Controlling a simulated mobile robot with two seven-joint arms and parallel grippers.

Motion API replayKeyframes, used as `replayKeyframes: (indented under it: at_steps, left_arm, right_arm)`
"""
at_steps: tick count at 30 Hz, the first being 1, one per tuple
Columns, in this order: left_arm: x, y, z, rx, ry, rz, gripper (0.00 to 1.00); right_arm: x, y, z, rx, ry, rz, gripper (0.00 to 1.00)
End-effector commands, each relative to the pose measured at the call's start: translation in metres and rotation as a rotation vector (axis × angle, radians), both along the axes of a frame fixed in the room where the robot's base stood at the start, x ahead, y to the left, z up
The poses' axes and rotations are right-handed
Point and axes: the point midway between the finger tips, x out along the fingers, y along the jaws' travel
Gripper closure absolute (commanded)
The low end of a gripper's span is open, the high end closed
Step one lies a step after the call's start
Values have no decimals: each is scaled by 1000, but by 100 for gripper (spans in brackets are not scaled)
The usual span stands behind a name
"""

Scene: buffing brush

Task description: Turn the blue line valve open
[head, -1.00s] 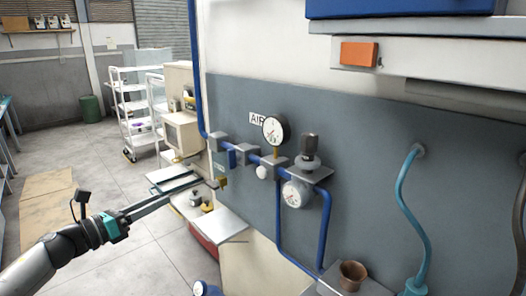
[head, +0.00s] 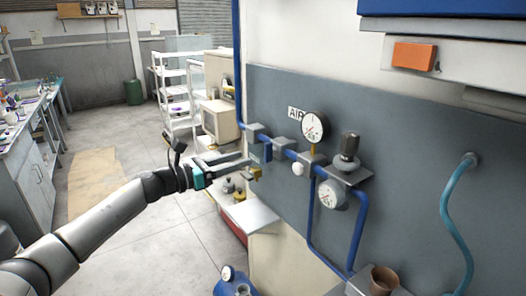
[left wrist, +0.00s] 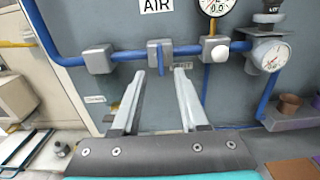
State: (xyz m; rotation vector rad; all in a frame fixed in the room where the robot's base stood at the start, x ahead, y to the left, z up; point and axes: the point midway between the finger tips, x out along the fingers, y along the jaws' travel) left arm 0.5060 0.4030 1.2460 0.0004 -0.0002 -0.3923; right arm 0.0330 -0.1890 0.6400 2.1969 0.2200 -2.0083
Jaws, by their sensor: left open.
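The blue air pipe (head: 294,154) runs along the grey wall panel under an AIR label. The valve is a grey block (head: 281,143) on this pipe with a blue lever (head: 268,152). In the left wrist view the lever (left wrist: 159,57) stands upright, across the pipe. My left gripper (head: 254,165) reaches in from the left, just short of the lever. In the left wrist view its fingers (left wrist: 160,75) are open and empty, one to each side of the lever's line. Contact with the lever does not show. My right gripper is out of view.
Pressure gauges (head: 314,126) (head: 329,194) and a dark-knobbed regulator (head: 348,152) sit right of the valve. A brass fitting (head: 255,173) is close below my fingers. A turquoise hose (head: 455,225) hangs at right. A workbench (head: 28,125) is at left; open floor lies between.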

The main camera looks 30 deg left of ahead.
Motion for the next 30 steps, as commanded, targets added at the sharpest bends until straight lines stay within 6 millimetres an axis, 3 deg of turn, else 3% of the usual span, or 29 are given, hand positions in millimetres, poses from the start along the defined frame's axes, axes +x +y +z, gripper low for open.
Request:
replayKeyframes:
  at_steps: [18, 30]
  left_arm:
    - [59, -24, 2, -3, -2, 1, 56]
    - [75, -31, 0, 0, 1, 0, 56]
  right_arm:
    - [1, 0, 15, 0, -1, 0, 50]
    - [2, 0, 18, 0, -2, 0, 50]
